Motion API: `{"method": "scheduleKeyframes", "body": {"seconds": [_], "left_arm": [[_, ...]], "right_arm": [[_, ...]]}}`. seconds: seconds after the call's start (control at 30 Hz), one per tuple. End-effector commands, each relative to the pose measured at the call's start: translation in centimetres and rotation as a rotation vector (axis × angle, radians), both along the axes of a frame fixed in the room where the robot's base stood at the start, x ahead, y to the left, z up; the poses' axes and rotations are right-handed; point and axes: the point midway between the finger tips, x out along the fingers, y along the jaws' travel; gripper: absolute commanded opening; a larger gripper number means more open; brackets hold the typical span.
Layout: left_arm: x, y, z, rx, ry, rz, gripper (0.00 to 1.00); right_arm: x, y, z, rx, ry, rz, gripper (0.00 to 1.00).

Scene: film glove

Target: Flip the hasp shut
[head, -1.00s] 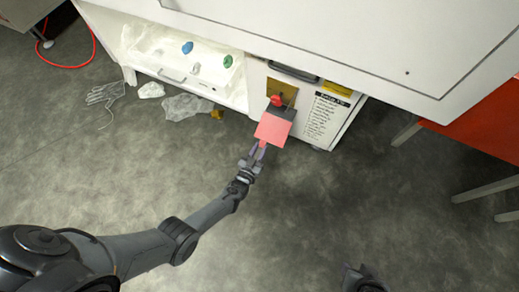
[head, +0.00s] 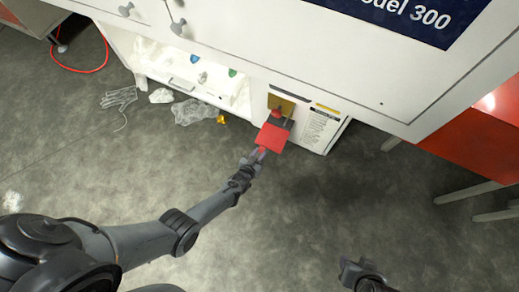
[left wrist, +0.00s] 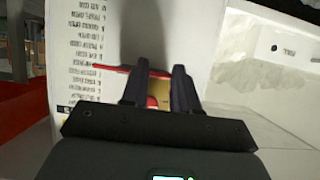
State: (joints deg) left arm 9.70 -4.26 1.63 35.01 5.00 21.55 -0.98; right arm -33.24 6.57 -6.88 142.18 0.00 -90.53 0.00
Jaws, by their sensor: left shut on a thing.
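The hasp is on the lower front of the white cabinet. A brass plate (head: 281,104) is fixed to the cabinet, with a small red piece (head: 277,114) and a dark block (head: 284,123) below it. A square red flap (head: 272,138) sticks out toward me. My left gripper (head: 257,157) is shut on the flap's near end. In the left wrist view its fingers (left wrist: 161,88) stand on both sides of brass and red parts, and the exact grip is hard to see. My right gripper (head: 362,274) is low in the head view, away from the hasp; its jaws are unclear.
A printed label (head: 320,127) is right of the hasp. An open bay (head: 205,95) with coloured knobs is to the left. A clear glove (head: 119,97) and crumpled film (head: 197,112) lie on the floor. A red table (head: 490,140) stands right. The floor in front is clear.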

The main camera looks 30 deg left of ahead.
Motion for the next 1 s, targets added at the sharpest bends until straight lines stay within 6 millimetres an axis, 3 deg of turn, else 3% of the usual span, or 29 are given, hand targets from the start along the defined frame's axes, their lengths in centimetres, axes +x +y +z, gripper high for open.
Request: {"method": "scheduleKeyframes", "body": {"seconds": [0.03, 0.3, 0.93, 0.97, 1.0], "left_arm": [[0.0, 0.0, 1.3, -0.002, 0.028, 0.0, 0.0], [-0.1, 0.0, 2.6, -0.006, 0.079, 0.0, 0.0], [0.3, 0.0, 3.4, -0.005, 0.067, -0.001, 0.0], [0.3, 0.0, 3.4, -0.005, 0.067, -0.001, 0.34], [0.3, 0.0, 3.4, -0.005, 0.068, -0.001, 0.4]], "right_arm": [[0.0, 0.0, 1.6, 0.0, 0.0, 0.0, 0.43], [0.0, 0.0, 3.6, -0.001, 0.001, 0.001, 0.43], [0.0, -0.2, 4.1, -0.01, 0.002, 0.006, 0.43], [0.0, -0.2, 4.1, -0.01, 0.002, 0.006, 0.43], [0.0, -0.2, 4.1, -0.01, 0.002, 0.005, 0.43]]}}
